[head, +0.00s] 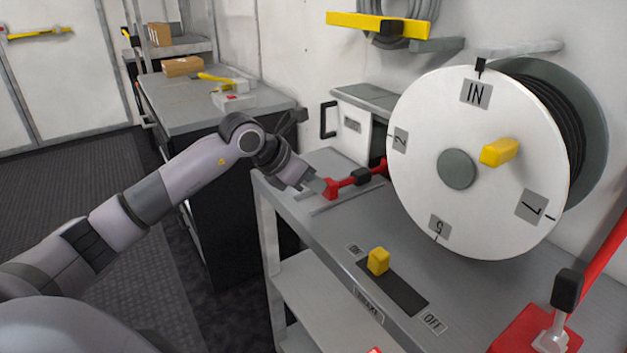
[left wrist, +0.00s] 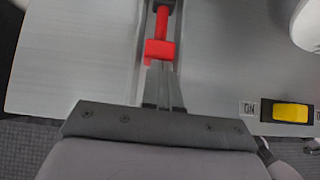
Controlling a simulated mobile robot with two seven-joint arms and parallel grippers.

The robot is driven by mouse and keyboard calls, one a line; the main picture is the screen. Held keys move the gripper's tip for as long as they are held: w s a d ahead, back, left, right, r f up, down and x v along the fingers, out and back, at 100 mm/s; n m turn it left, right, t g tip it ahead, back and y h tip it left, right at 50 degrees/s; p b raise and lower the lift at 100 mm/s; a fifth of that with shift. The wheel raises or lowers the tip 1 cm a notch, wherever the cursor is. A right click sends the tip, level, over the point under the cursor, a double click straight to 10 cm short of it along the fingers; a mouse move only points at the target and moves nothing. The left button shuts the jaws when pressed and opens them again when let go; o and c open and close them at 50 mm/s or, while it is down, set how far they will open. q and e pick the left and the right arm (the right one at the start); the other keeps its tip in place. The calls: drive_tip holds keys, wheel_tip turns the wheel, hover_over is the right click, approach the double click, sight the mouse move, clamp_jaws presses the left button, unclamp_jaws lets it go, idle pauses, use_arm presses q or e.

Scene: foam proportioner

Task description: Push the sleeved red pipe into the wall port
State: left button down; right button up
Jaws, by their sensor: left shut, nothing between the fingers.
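The red pipe (head: 344,185) with its black sleeve (head: 361,176) lies along a slot on the grey bench top. Its near end is a wider red block, which also shows in the left wrist view (left wrist: 158,51). Its far end runs behind the large white disc, and I cannot see the wall port there. My left gripper (head: 319,186) is shut and empty. Its fingertips (left wrist: 163,72) are at the red block, seemingly touching it from the near side. My right gripper is not in view.
The white numbered disc (head: 425,190) with a yellow knob stands right of the pipe. A yellow ON/OFF slider (head: 378,261) sits at the bench front. A red lever base (head: 520,335) is at lower right.

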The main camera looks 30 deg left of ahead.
sight(334, 180)
use_arm(q)
drive_tip(key=w, duration=0.1)
drive_tip(key=w+d, duration=0.1)
drive_tip(key=shift+w, duration=0.3)
drive_tip(key=shift+w+d, duration=0.3)
drive_tip(key=shift+w, duration=0.15)
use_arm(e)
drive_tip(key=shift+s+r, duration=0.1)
use_arm(q)
drive_tip(key=shift+a, duration=0.1)
